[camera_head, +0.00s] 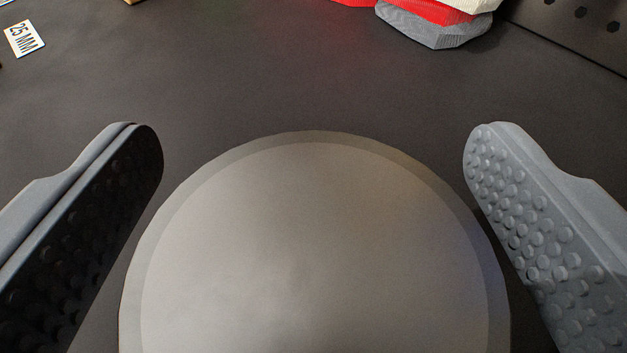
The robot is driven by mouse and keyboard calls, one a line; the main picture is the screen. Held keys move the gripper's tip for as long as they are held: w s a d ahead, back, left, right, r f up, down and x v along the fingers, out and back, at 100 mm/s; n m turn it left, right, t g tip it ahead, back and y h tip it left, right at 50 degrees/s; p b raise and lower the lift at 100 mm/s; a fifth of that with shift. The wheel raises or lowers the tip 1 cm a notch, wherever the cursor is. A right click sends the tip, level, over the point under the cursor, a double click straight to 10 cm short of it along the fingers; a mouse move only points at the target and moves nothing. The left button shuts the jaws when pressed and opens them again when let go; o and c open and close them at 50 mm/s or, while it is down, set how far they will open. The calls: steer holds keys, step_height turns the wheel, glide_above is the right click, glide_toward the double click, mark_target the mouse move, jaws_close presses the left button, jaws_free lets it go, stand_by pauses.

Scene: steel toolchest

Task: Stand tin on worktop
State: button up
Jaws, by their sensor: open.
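The tin (315,250) shows as a large round grey metal disc with a slightly darker rim, seen from close above. It fills the lower middle of the view, and its near part is cut off by the bottom edge. My gripper (314,145) is open, with one studded finger on each side of the tin. A narrow gap shows between each finger and the tin's edge. The dark worktop (260,75) lies beyond and around the tin. The tin's sides and base are hidden.
Folded red, white and grey cloth-like pieces (435,25) lie at the top right, beside a dark perforated panel (590,25). A small label reading "25 MM" (24,38) is at the top left. The worktop between them is clear.

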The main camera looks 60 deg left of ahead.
steer(key=p+v, duration=0.1)
steer(key=v, duration=1.1)
